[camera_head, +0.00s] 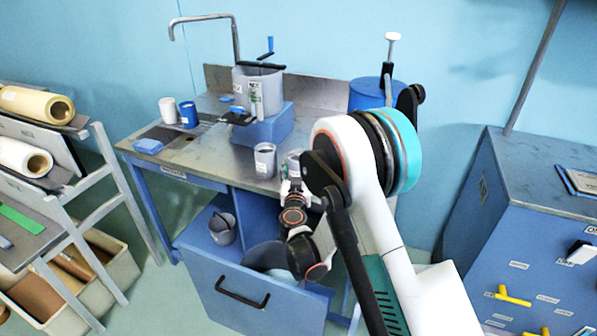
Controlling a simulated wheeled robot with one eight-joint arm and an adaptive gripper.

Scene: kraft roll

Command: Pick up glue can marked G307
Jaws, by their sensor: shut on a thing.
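A grey can (293,161) stands near the bench's front edge, partly hidden by my arm. My gripper (290,184) is at this can and is shut on it. I cannot tell whether it touches the bench. A similar grey can (265,161) with a small label stands just to the left, apart from my gripper. No marking G307 is readable on either can.
A white cup (168,110) and a blue cup (188,115) stand at the bench's left. A large grey pot (257,92) sits on a blue block (262,128) behind. Below, an open drawer (240,298) juts out with a grey bucket (222,229) nearby.

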